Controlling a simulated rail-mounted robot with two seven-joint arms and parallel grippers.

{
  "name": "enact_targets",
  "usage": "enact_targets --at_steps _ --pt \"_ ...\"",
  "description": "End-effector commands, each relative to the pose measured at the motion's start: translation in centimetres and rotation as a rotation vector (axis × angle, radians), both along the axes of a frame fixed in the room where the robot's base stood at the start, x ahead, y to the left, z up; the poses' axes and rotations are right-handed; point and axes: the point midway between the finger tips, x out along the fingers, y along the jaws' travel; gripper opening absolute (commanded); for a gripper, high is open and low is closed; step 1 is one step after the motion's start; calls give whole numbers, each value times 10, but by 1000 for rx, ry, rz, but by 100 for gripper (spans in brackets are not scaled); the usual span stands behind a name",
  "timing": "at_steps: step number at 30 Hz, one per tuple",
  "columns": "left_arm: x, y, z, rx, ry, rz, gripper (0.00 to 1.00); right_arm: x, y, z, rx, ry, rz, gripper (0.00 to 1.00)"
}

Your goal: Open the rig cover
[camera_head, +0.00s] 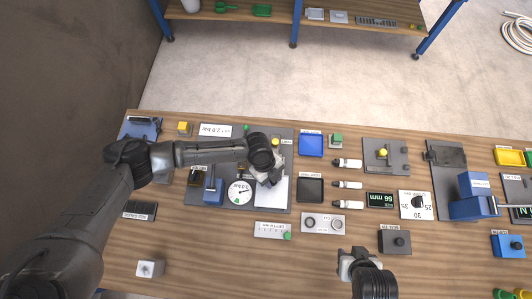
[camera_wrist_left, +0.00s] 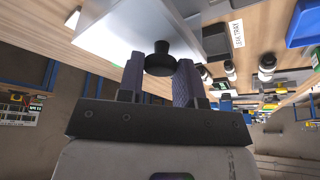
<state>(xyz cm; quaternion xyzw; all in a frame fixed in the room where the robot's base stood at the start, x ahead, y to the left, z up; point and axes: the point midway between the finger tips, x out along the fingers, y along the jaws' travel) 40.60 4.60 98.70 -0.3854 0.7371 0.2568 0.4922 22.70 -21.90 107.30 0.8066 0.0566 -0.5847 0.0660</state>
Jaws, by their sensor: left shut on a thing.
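The rig cover is a pale panel (camera_head: 272,193) on the grey rig plate (camera_head: 240,213), left of the middle of the bench. In the left wrist view its pale face (camera_wrist_left: 128,32) carries a round black knob (camera_wrist_left: 160,60). My left gripper (camera_head: 267,178) is over the cover's upper part and hides some of it. In the left wrist view my left gripper's fingers (camera_wrist_left: 159,72) lie on either side of the knob and are shut on it. I cannot tell whether the cover is raised. My right gripper (camera_head: 358,258) is over the front of the bench, away from the cover.
A round gauge (camera_head: 239,192) and a blue block (camera_head: 213,191) are left of the cover. A blue tray (camera_head: 311,145) and a black tray (camera_head: 310,189) are to its right. A labelled panel with a green button (camera_head: 273,230) lies in front. The bench's front left is mostly clear.

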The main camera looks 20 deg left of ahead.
Motion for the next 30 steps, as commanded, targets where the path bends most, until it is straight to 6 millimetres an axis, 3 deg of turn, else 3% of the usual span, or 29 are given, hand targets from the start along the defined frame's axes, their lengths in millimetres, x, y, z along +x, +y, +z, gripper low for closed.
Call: enact_targets --at_steps 6,7,14,23,30 --pt "0 1 0 2 1 1 0 -2 0 -1 2 4 0 43" --pt "1 1 0 2 1 1 36 -2 1 -1 1 5 -1 43" --pt "1 1 0 1 0 2 58 -2 2 -1 7 6 -4 43" --pt "2 2 2 1 -1 2 59 -2 3 -2 11 6 -7 43" --pt "9 12 31 0 -3 2 59 -2 3 -6 10 5 -6 43"
